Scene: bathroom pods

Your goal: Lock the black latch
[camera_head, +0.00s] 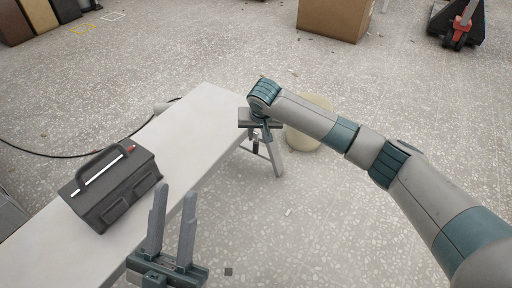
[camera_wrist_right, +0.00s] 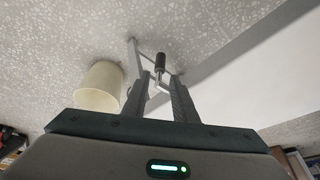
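The black latch (camera_wrist_right: 161,62) shows in the right wrist view as a dark cylindrical grip on a thin metal rod. In the head view a small dark piece of it (camera_head: 256,147) shows below the far end of the white bench. My right gripper (camera_wrist_right: 162,78) is open, its two fingers apart with the latch seen in the gap between their tips. Whether they touch it I cannot tell. In the head view my right wrist largely hides that gripper. My left gripper (camera_head: 174,190) is open and empty, fingers upward, beside the bench's near edge.
A white bench (camera_head: 205,110) on folding grey legs (camera_head: 273,158) carries a black toolbox (camera_head: 112,188). A cream bucket (camera_head: 318,112) stands behind my right forearm. A cardboard box (camera_head: 335,15) stands at the back. A black cable (camera_head: 50,149) lies left. Floor at centre-right is open.

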